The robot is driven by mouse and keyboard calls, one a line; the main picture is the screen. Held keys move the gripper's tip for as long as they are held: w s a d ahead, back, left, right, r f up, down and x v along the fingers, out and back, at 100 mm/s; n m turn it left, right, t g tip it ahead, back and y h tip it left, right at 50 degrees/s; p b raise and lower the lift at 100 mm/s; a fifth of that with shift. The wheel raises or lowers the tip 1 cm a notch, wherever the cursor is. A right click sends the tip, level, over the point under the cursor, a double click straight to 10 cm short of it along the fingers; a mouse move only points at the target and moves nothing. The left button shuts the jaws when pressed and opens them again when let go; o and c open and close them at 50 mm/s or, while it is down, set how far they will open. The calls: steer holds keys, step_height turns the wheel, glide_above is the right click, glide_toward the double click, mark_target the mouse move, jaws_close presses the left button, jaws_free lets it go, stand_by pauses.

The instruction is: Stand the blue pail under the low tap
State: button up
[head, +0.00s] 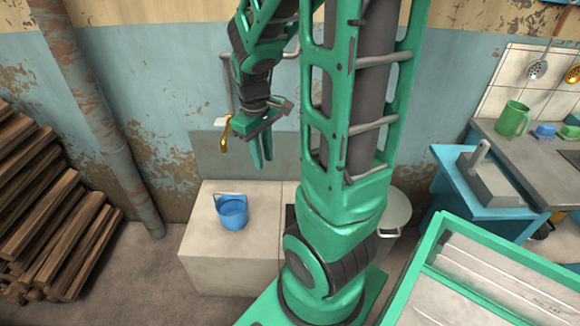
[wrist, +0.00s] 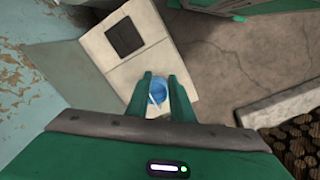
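The blue pail (head: 232,214) stands upright on a pale concrete block (head: 205,250), with its thin bail showing at the rim. In the wrist view the pail (wrist: 157,91) shows farther down, between the fingers of my gripper (wrist: 162,80).
A dark square opening (wrist: 125,37) lies in the block beside the pail. Stacked wood (head: 50,210) stands at the left, beside a wall pipe (head: 112,150). A blue table (head: 465,185) and a counter with a green mug (head: 513,118) are at the right.

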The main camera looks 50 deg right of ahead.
steer(key=s+a+r+m, duration=0.2)
steer(key=s+r+m, duration=0.1)
steer(key=s, duration=0.4)
steer(key=s+a+r+m+y, duration=0.1)
steer(key=s+a+r+m, duration=0.1)
steer(key=s, duration=0.5)
steer(key=shift+a+r+m, duration=0.4)
steer(key=shift+r+m, duration=0.3)
steer(key=shift+r, duration=0.1)
steer(key=shift+w+f, duration=0.25)
steer(key=shift+w, duration=0.35)
